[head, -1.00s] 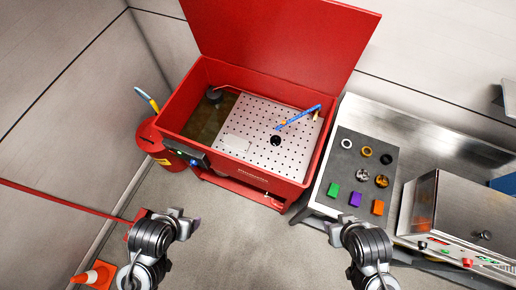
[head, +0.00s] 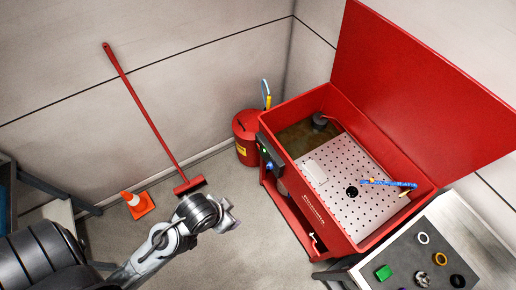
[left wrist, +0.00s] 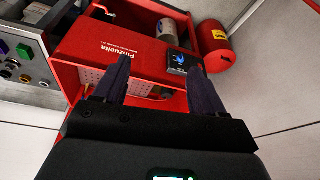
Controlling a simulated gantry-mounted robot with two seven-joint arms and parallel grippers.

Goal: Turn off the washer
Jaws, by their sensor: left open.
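The washer (head: 310,215) is a red open-topped tub with its lid raised, at the right in the head view. Its perforated tray holds a blue-handled brush (head: 385,183). A small dark control panel (head: 268,153) with a green light is on its left side. In the left wrist view the panel (left wrist: 178,63) shows a blue-lit spot beyond the fingers. My left gripper (head: 230,214) is open and empty, to the left of the washer and apart from it. Its two dark fingers (left wrist: 160,65) show in the left wrist view. My right gripper is not in view.
A red bin (head: 245,130) stands by the washer's left side. A red broom (head: 150,125) leans on the wall, near an orange cone (head: 138,204). Floor between gripper and washer is clear.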

